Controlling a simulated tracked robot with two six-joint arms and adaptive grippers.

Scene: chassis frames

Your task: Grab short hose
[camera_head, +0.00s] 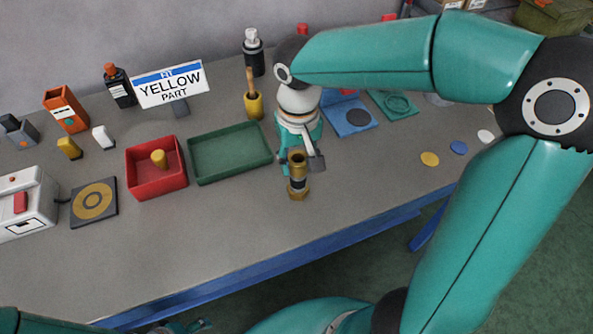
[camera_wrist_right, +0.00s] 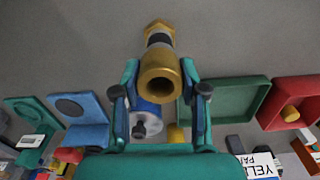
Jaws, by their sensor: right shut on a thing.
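The short hose (camera_head: 298,178) is a stubby piece with brass-coloured ends and a dark band around its middle. It stands upright in the head view, near the front edge of the table. In the right wrist view the hose (camera_wrist_right: 160,75) shows its open brass end towards me. My right gripper (camera_head: 299,158) is shut on it, with a finger on each side. I cannot tell whether its lower end touches the table. Only small teal parts of my left arm show at the bottom edge of the head view; its gripper's jaws cannot be made out.
A green tray (camera_head: 232,176) and a red tray (camera_head: 131,168) holding a yellow piece (camera_head: 159,158) lie to the left. A sign reading YELLOW PART (camera_head: 170,85) stands behind them. Coloured discs (camera_head: 429,159) lie at the right. The table front is mostly clear.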

